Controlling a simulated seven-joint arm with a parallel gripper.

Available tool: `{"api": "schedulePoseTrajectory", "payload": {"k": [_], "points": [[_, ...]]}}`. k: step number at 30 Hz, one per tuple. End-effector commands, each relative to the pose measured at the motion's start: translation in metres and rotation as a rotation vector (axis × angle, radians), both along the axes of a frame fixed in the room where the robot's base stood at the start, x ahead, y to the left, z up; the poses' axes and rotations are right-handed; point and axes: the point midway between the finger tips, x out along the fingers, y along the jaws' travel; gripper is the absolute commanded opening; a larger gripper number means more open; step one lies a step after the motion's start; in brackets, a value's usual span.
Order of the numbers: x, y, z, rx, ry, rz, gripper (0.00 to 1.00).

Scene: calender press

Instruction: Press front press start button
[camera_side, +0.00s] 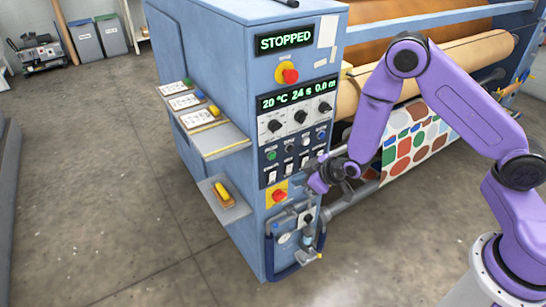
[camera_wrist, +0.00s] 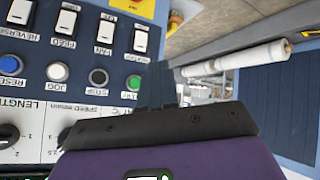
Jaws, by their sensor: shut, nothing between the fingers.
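The green start button (camera_wrist: 133,83) shows upside down in the wrist view, at the right end of a row on the front panel. It also shows in the side view as the green button (camera_side: 271,155) at the left of its row. My gripper (camera_wrist: 162,84) is shut and empty. Its dark fingers show just right of the green button in the wrist view. In the side view my gripper (camera_side: 316,174) is near the lower right part of the panel; whether it touches the panel cannot be told.
The display (camera_side: 285,41) reads STOPPED. A red emergency button (camera_side: 278,195) is below; shelves (camera_side: 222,140) project at left.

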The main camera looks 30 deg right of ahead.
Motion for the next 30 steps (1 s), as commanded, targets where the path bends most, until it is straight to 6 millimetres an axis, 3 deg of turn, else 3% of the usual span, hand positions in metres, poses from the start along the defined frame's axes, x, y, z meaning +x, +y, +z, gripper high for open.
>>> {"api": "schedulePoseTrajectory", "payload": {"k": [11, 30], "points": [[0.007, 0.001, 0.0, 0.002, 0.001, -0.001, 0.0], [0.078, 0.0, 0.0, 0.002, 0.001, -0.001, 0.0]]}}
